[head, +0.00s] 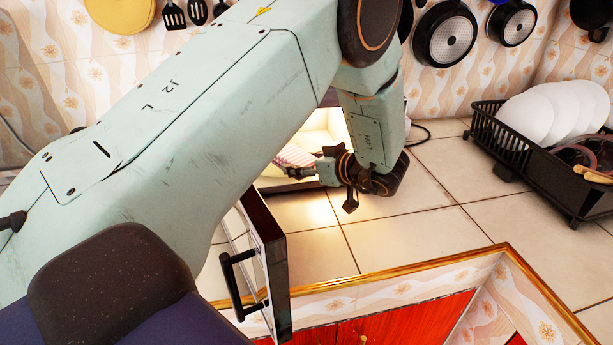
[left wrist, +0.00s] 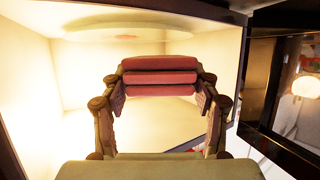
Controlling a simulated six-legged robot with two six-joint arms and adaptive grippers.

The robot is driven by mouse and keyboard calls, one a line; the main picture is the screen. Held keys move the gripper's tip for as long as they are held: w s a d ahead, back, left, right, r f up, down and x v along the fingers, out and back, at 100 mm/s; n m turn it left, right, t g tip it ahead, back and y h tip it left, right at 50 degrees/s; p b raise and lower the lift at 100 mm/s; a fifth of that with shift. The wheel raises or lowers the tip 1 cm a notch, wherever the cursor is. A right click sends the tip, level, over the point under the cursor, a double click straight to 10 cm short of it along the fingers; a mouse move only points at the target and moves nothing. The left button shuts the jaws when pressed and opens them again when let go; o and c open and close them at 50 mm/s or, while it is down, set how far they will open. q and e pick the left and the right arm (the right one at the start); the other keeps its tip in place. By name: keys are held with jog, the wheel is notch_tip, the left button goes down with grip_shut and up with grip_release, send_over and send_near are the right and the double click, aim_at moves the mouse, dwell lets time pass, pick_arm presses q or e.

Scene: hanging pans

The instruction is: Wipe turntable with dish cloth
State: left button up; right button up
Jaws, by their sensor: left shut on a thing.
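My left gripper (head: 303,172) reaches into the lit microwave (head: 322,128), its fingers pointing left. A pink and white striped dish cloth (head: 292,157) shows at its fingertips, partly hidden behind my arm. A pale round disc, apparently the turntable (left wrist: 128,24), shows at the top of the bright interior. I cannot tell whether the cloth touches it. My right gripper is out of view.
The microwave door (head: 268,255) stands open towards the front, with a black handle. A black dish rack (head: 485,130) with white plates (head: 530,115) stands at right. Pans (head: 444,35) hang on the wall. The tiled counter (head: 400,215) between microwave and rack is clear.

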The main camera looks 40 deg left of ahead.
pick_arm(q)
jog(key=w+a+b, duration=0.1)
jog(key=w+a+f+b, duration=0.1)
jog(key=a, duration=0.1)
jog(key=shift+w, duration=0.15)
jog(key=shift+w+a, duration=0.85)
jog(key=shift+a, duration=0.05)
jog(key=w+a, duration=0.1)
jog(key=w+a+f+b, duration=0.1)
jog(key=a, duration=0.1)
jog(key=shift+w+a, duration=0.1)
jog(key=shift+w, duration=0.3)
jog(key=shift+w+a+f+b, duration=0.2)
jog(key=shift+w+a+b, duration=0.25)
jog(key=shift+w+a, duration=0.65)
jog(key=shift+s, duration=0.15)
jog(key=shift+f, duration=0.35)
